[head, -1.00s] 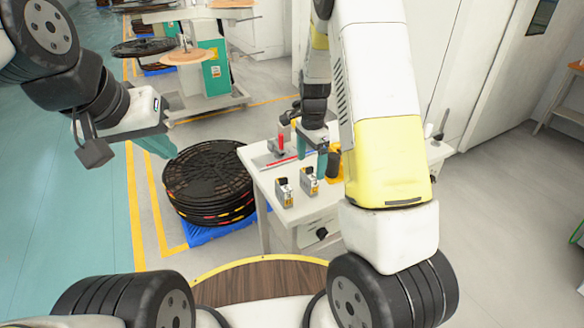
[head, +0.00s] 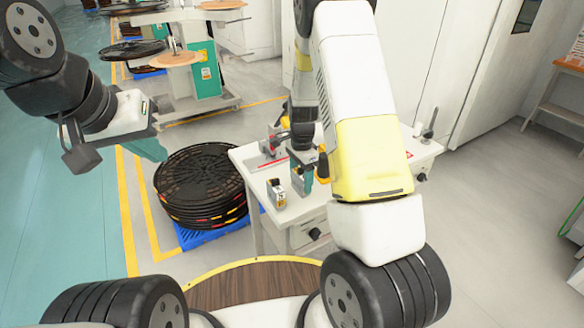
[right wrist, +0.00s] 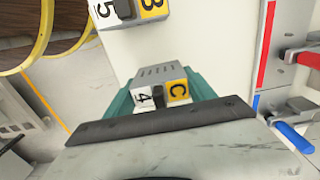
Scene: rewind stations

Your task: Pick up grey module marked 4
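The grey module marked 4 (right wrist: 156,82) shows in the right wrist view, with a white "4" label and a yellow "C" label. My right gripper (right wrist: 162,98) has its teal fingers on either side of this module. They look spread around it, though contact at the sides is hard to judge. In the head view my right gripper (head: 303,182) is low over the white table (head: 262,222) and mostly hides that module. My left gripper (head: 150,148) hangs at the left, away from the table; its finger gap is not clear.
A second grey module, marked 5 and 3 (right wrist: 128,10), stands beside it; it also shows in the head view (head: 276,193). Red-handled (right wrist: 305,55) and blue-handled (right wrist: 292,136) tools lie to the right in the wrist view. Black reels (head: 200,185) are stacked left of the table.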

